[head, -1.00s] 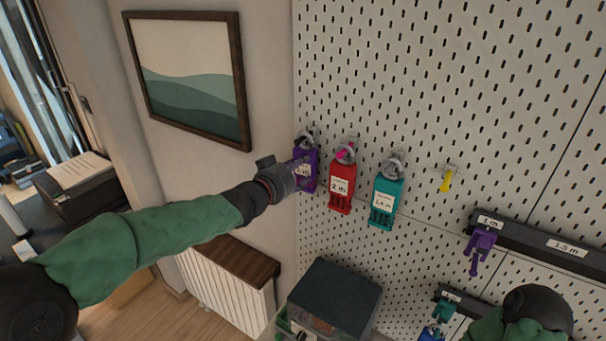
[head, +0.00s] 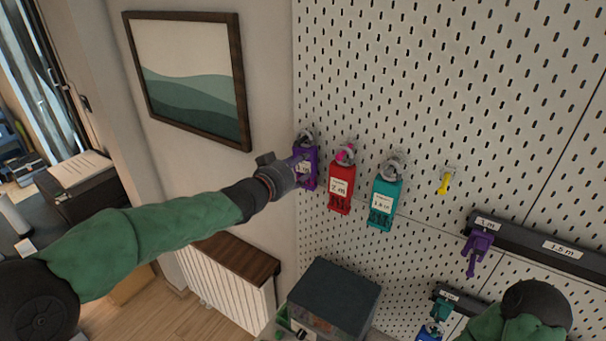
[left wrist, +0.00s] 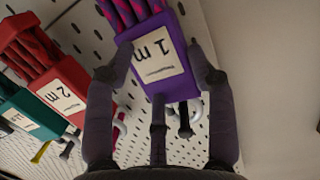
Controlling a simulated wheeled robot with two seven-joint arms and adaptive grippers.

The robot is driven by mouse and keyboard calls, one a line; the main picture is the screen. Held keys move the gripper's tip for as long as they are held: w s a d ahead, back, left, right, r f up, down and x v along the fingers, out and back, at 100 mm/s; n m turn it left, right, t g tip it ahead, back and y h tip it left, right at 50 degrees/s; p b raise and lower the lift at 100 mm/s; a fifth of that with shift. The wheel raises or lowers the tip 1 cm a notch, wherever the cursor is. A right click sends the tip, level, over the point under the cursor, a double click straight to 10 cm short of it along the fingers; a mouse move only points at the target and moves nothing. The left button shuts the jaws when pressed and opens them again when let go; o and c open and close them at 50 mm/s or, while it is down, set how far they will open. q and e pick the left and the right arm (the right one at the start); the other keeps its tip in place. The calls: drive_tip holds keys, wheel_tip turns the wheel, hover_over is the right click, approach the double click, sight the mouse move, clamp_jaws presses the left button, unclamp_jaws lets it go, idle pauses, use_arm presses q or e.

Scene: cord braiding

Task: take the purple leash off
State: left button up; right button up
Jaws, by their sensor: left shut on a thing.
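The purple leash (head: 307,168) is in a purple holder with a "1 m" label at the left end of the row on the pegboard. It fills the upper middle of the left wrist view (left wrist: 157,55), with pink and purple cord strands at its far end. My left gripper (head: 290,172) is shut on it, with fingers on both sides of the purple body in the left wrist view (left wrist: 160,75). A hook shows just above the leash in the head view, and I cannot tell whether the leash still hangs on it. My right gripper is out of view.
A red "2 m" leash (head: 340,188) and a teal leash (head: 384,203) hang close to the right on the pegboard (head: 430,80). A yellow piece (head: 444,183) hangs further right. Another purple piece (head: 478,248) hangs from a dark rail (head: 540,244). A framed picture (head: 190,75) is on the left wall.

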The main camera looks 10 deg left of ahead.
use_arm(q)
drive_tip(key=shift+s+r, duration=0.1)
idle(0.8)
drive_tip(key=shift+f+p+v, duration=0.2)
drive_tip(key=shift+v, duration=1)
drive_tip(key=shift+f+p+v, duration=0.15)
drive_tip(key=shift+p+v, duration=0.1)
drive_tip(key=shift+v, duration=0.9)
drive_tip(key=shift+f+p+v, duration=0.2)
drive_tip(key=shift+v, duration=1)
